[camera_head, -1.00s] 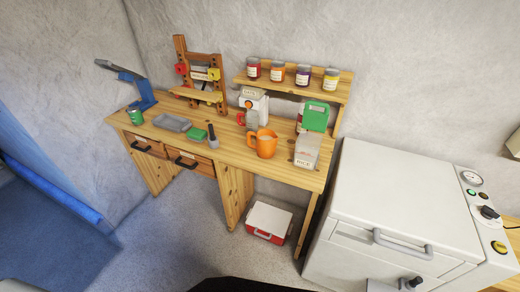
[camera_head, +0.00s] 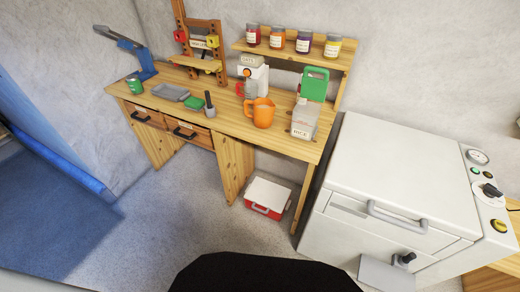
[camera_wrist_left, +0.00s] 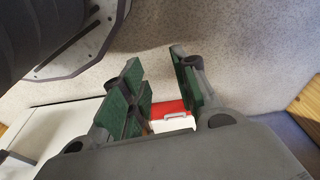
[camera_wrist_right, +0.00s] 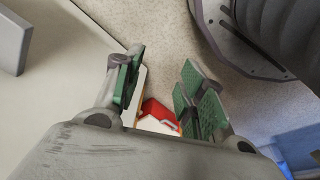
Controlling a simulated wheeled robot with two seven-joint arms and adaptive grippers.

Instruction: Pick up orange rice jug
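An orange jug (camera_head: 263,113) stands upright on the wooden workbench (camera_head: 232,133), near its front edge. A clear container labelled "RICE" (camera_head: 303,122) stands just right of it. My grippers do not show in the head view. In the left wrist view my left gripper (camera_wrist_left: 157,80) is open and empty, its green-padded fingers apart above the floor. In the right wrist view my right gripper (camera_wrist_right: 163,80) is also open and empty. Neither wrist view shows the jug.
A red and white cooler (camera_head: 267,197) sits on the floor under the bench. A large white machine (camera_head: 390,180) stands right of the bench. A grey mortar (camera_head: 209,104), an oats carton (camera_head: 252,75) and a green box (camera_head: 313,84) stand near the jug. Floor in front is clear.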

